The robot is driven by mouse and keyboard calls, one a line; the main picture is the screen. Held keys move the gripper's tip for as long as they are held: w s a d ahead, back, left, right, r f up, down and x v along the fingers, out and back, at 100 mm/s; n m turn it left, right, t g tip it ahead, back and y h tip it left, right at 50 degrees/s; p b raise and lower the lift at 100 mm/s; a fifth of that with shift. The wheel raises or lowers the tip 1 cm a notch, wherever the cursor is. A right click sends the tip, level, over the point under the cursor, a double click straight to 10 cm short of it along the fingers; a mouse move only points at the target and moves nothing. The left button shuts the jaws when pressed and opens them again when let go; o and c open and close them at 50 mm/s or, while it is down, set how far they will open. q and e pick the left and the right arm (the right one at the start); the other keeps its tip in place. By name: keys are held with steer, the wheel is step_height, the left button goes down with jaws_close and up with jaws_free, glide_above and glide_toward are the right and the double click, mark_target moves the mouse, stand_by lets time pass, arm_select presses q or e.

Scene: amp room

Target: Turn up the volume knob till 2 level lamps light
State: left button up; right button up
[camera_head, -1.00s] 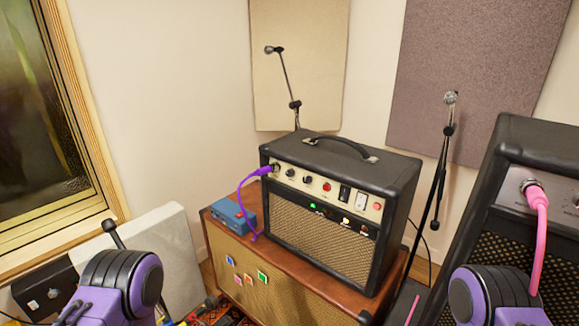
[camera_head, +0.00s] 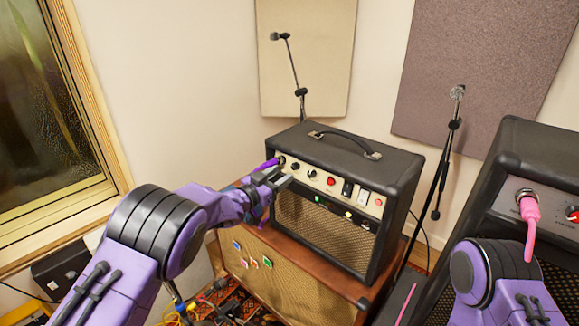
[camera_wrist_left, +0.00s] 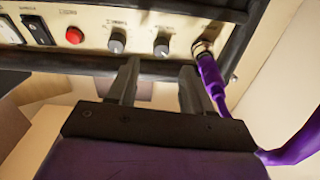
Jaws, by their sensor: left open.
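The black guitar amp (camera_head: 345,150) stands on a wooden cabinet, its cream panel carrying two small knobs. One knob (camera_wrist_left: 162,47) lies just beyond the gap between the fingertips in the wrist view, apart from them; the other (camera_wrist_left: 117,42) is left of it. Panel labels are too blurred to read, so I cannot tell which is the volume knob. Below the panel one lamp (camera_head: 318,199) glows green; two paler lamps (camera_head: 348,214) sit to its right. My left gripper (camera_head: 281,178) is open and empty in front of the panel, also in the wrist view (camera_wrist_left: 162,78). My right gripper is out of view.
A purple cable's plug (camera_wrist_left: 207,68) sits in the jack beside the nearer knob. A red button (camera_wrist_left: 75,35) and rocker switches (camera_wrist_left: 37,29) lie further along. A larger amp (camera_head: 540,160) with a pink cable (camera_head: 530,220) stands at right. A microphone stand (camera_head: 445,165) is behind.

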mark_target(293, 167)
arm_select(q)
steer(key=x, duration=0.5)
steer(key=shift+w+d+p, duration=0.1)
steer(key=shift+w+p, duration=0.15)
steer(key=shift+p, duration=0.05)
steer(key=shift+f, duration=0.1)
jaws_close()
steer(key=m+b, duration=0.2)
steer(key=b, duration=0.1)
steer(key=shift+f, duration=0.4)
steer(key=shift+r+m+g+h+b, duration=0.2)
steer(key=shift+m+g+h+b, duration=0.1)
steer(key=shift+m+b, duration=0.15)
steer(key=shift+r+m, duration=0.2)
steer(key=shift+m, duration=0.05)
